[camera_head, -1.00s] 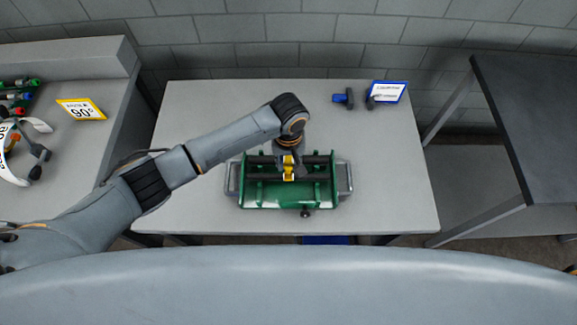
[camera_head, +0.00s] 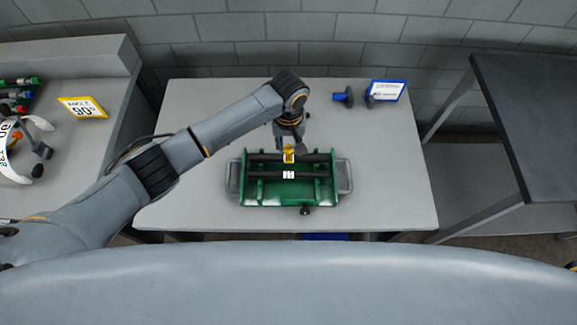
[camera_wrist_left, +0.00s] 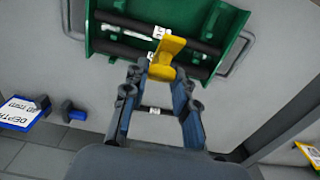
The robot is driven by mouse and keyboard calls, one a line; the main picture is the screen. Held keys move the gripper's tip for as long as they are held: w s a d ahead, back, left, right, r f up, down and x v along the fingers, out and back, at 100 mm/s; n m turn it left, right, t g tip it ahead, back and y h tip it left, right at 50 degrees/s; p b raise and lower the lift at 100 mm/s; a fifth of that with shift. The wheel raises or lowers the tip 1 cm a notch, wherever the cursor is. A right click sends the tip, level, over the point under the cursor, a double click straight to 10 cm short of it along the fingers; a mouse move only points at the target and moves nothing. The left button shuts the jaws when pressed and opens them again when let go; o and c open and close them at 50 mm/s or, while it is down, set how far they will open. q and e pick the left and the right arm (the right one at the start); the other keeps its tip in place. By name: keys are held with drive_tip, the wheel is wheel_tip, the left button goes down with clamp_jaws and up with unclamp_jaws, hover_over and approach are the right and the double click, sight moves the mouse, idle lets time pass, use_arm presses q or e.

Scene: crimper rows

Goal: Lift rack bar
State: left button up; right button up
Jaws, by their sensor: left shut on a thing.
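A green rack (camera_head: 262,190) with a metal handle at each end sits on the middle table in the head view. Two dark bars cross it; the front bar (camera_head: 318,174) carries a white label. The rack (camera_wrist_left: 232,24) also shows at the top of the left wrist view. A yellow grip piece (camera_head: 289,154) stands at the middle of the back bar (camera_head: 318,157). My left gripper (camera_head: 289,146) is above the rack, its fingers shut on the yellow piece (camera_wrist_left: 166,54). Whether the back bar is raised off the rack, I cannot tell. My right gripper is not in view.
Behind the rack on the table (camera_head: 385,210) are a blue-and-black part (camera_head: 344,97) and a blue-framed sign (camera_head: 387,91). A left bench holds a yellow-framed sign (camera_head: 82,107) and several tools. A dark table (camera_head: 530,110) stands right. The table beside the rack is clear.

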use_arm(q)
drive_tip(key=shift+w+r, duration=0.45)
drive_tip(key=shift+w, duration=0.35)
drive_tip(key=shift+w+r, duration=0.5)
drive_tip(key=shift+w, duration=0.35)
drive_tip(key=shift+w+r, duration=0.45)
drive_tip(key=shift+w, duration=0.35)
drive_tip(key=w+b, duration=0.1)
drive_tip(key=b, duration=0.1)
drive_tip(key=w+b, duration=0.4)
drive_tip(key=shift+w+f, duration=0.2)
drive_tip(key=shift+f, duration=0.1)
drive_tip(key=w+b, duration=0.2)
drive_tip(key=b, duration=0.1)
drive_tip(key=shift+w, duration=0.35)
drive_tip(key=shift+c, duration=0.2)
drive_tip(key=shift+w+r+b, duration=0.2)
drive_tip(key=shift+w+b, duration=0.45)
drive_tip(key=shift+b, duration=0.7)
drive_tip(key=shift+r, duration=0.1)
drive_tip(key=shift+c, duration=0.5)
drive_tip(key=o, duration=0.8)
